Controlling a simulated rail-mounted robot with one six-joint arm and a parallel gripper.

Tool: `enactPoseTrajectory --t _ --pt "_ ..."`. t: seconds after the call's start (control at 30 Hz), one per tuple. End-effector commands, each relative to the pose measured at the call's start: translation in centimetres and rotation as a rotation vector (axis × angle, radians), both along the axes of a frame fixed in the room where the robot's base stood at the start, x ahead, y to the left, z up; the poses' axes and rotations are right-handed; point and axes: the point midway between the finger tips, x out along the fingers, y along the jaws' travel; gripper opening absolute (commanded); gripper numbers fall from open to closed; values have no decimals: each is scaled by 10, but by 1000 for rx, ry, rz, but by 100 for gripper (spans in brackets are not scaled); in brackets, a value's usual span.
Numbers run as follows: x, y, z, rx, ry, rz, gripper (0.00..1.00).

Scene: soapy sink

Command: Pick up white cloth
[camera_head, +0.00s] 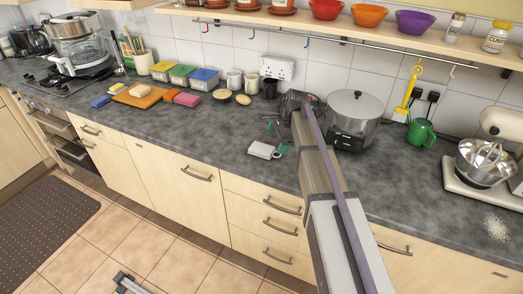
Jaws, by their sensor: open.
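A small white item (262,150), which looks like the folded white cloth, lies on the dark grey worktop near its front edge, left of my arm. It is too small to make out its folds. My gripper (277,137) is open just to the right of and behind the white item, with teal fingertips showing. I see nothing between the fingers. One fingertip appears close to the white item's right end; I cannot tell whether they touch. My arm hides part of the worktop to the right.
A steel pot-like appliance (355,117) stands right of my gripper. A stand mixer (487,160) is at the right. A shelf (330,27) with hooks overhangs the back. Worktop left of the white item is clear.

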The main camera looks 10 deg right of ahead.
Motion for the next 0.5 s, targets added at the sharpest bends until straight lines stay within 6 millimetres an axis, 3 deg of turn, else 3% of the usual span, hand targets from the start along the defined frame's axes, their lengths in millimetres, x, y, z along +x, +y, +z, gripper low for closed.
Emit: enactPoseTrajectory --t 0.03,0.07,0.2,0.4,0.5 --pt "27 0 2 54 28 -170 100" --pt "34 1 3 89 49 -281 100" --pt "41 6 5 194 131 -633 100" --pt "40 6 3 214 159 -735 100" --pt "43 9 -10 212 158 -732 100"
